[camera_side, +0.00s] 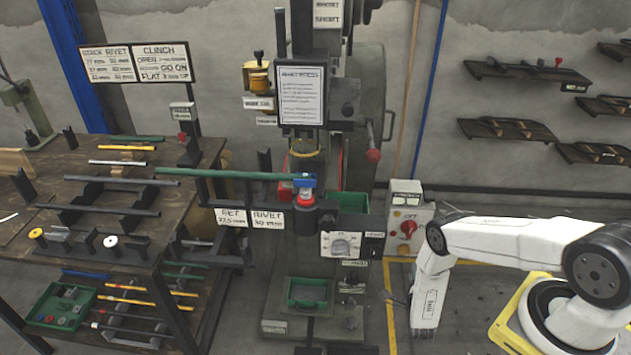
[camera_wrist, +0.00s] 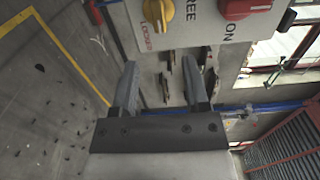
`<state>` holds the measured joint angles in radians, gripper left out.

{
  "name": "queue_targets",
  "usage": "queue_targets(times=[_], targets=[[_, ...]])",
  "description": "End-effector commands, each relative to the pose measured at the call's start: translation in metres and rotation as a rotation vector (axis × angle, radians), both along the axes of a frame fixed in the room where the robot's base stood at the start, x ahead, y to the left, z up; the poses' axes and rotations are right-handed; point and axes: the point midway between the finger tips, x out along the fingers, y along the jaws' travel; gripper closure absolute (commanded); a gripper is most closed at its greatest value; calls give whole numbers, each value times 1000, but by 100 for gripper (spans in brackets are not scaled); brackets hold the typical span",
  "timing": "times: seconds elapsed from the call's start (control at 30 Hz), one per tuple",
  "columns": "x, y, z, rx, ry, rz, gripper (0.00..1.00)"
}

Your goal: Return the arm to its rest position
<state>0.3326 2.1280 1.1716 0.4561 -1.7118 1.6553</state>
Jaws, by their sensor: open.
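My white arm (camera_side: 476,240) stands at the right in the side view, its upper link level and its wrist section hanging down beside the press. My gripper (camera_wrist: 163,85) shows in the wrist view with two dark fingers spread apart and nothing between them. In the side view the fingers are hard to make out. A grey control box (camera_side: 402,254) with a red knob (camera_side: 408,228) stands just left of my wrist. In the wrist view its yellow knob (camera_wrist: 158,12) and red knob (camera_wrist: 245,8) appear beyond the fingers, apart from them.
A rivet press (camera_side: 341,100) stands in the middle, with a green bar (camera_side: 235,174) reaching into it from the left. A workbench (camera_side: 75,152) with rods is at the left. Wall shelves (camera_side: 527,72) hang at the right. Open floor lies around my wrist.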

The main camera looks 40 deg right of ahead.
Motion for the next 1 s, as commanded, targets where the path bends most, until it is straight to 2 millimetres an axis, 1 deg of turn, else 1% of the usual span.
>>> queue_targets(times=[0.37, 0.47, 0.57, 0.67, 0.77, 0.87, 0.9, 1.0], targets=[[0, 1, 0, 0, 6, 3, 41], [5, 4, 1, -1, 29, 14, 41], [16, 11, 3, -5, 84, 42, 41], [30, 24, 6, -15, 173, 88, 41], [46, 42, 10, -34, 292, 152, 41], [60, 65, 16, -65, 431, 235, 41], [64, 76, 19, -80, 488, 273, 41], [72, 102, 27, -122, 626, 370, 41]])
